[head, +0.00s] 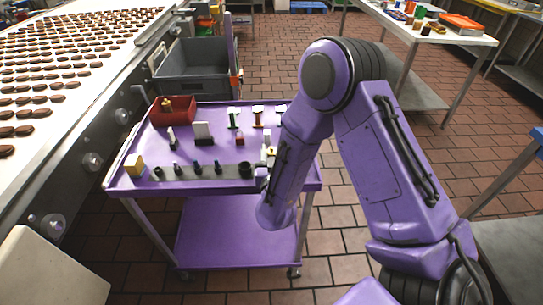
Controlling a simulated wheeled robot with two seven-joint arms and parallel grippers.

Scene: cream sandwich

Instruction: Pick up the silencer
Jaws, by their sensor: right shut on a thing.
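A purple cart (220,184) holds several small parts. Along its front edge, a grey strip (206,173) carries several small dark upright parts (196,168) and a wider black cylinder (246,170). I cannot tell for sure which of these is the silencer. My right gripper (262,172) is low over the cart's front right, beside the black cylinder, and partly hidden by my purple forearm. It is shut on a small part, which is too small and covered to make out clearly. My left gripper is not in view.
A red bin (172,112) stands at the cart's back left, and a yellow block (135,165) at its front left. A chocolate conveyor (65,60) runs along the left. A grey crate (197,75) is behind the cart.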

